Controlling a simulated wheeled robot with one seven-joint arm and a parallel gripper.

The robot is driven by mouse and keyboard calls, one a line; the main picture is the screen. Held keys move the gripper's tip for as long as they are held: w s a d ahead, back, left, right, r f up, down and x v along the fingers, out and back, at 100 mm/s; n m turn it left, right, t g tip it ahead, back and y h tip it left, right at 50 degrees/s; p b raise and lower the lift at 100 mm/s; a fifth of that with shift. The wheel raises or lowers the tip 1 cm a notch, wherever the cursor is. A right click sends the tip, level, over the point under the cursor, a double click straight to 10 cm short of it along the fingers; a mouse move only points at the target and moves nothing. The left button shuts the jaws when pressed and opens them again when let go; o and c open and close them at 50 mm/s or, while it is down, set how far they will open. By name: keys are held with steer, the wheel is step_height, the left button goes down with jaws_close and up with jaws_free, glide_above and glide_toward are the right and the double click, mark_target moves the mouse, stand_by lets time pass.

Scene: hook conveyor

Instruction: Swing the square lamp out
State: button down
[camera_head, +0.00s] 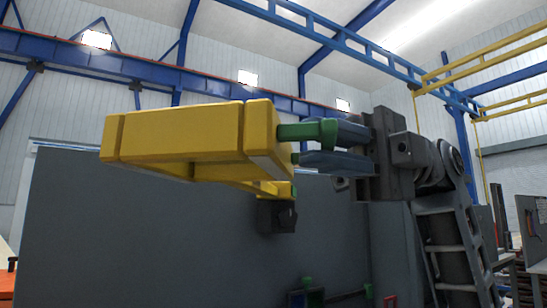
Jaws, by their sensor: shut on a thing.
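The square lamp (190,132) is a thick yellow block that fills the upper left of the middle, in front of a dark grey panel. A green handle (308,132) sticks out from its right side. My gripper (318,147) comes from the right, and its two blue-grey fingers are shut on this handle. A yellow arm (268,186) runs from under the lamp to a dark block (277,215) with a bit of green at the grey panel. The lamp's front face is not clearly seen.
The dark grey panel (130,235) stands behind and below the lamp. Low at its bottom edge are a dark fixture with green parts (308,292) and a small orange label (390,301). Open space shows left of the lamp. Blue beams (150,70) are high behind.

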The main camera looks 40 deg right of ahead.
steer(key=shift+s+d+f, duration=0.1)
steer(key=shift+s+d, duration=0.1)
steer(key=shift+d, duration=0.2)
steer(key=shift+d, duration=0.1)
steer(key=c, duration=1.4)
jaws_free()
steer(key=shift+d, duration=0.15)
steer(key=shift+o, duration=1.2)
steer(key=d, duration=0.7)
steer(key=shift+d, duration=0.3)
